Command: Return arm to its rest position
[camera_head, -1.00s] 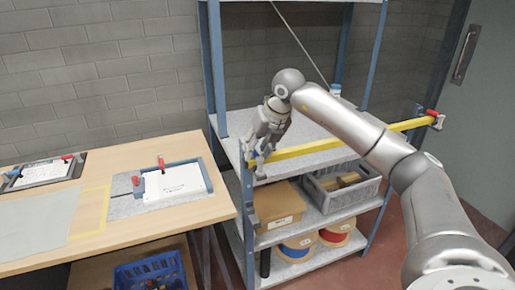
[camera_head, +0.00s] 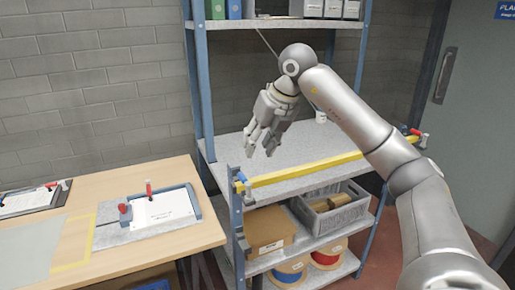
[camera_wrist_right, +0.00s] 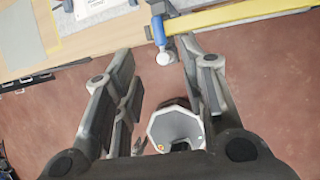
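My right arm (camera_head: 375,125) comes in from the lower right and reaches up over the shelf rack. My right gripper (camera_head: 260,147) points down above the left part of the middle shelf. Its fingers are spread and nothing is between them. In the right wrist view the open gripper (camera_wrist_right: 158,95) hangs over the red floor, with the clamp end of the yellow bar beyond the fingers. My left gripper is not in view.
A yellow bar (camera_head: 305,170) with blue and red clamp ends runs along the rack's front edge. Below are a cardboard box (camera_head: 268,229), a grey crate (camera_head: 330,208) and cable spools (camera_head: 290,270). A wooden table (camera_head: 165,250) with clipboards stands at left.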

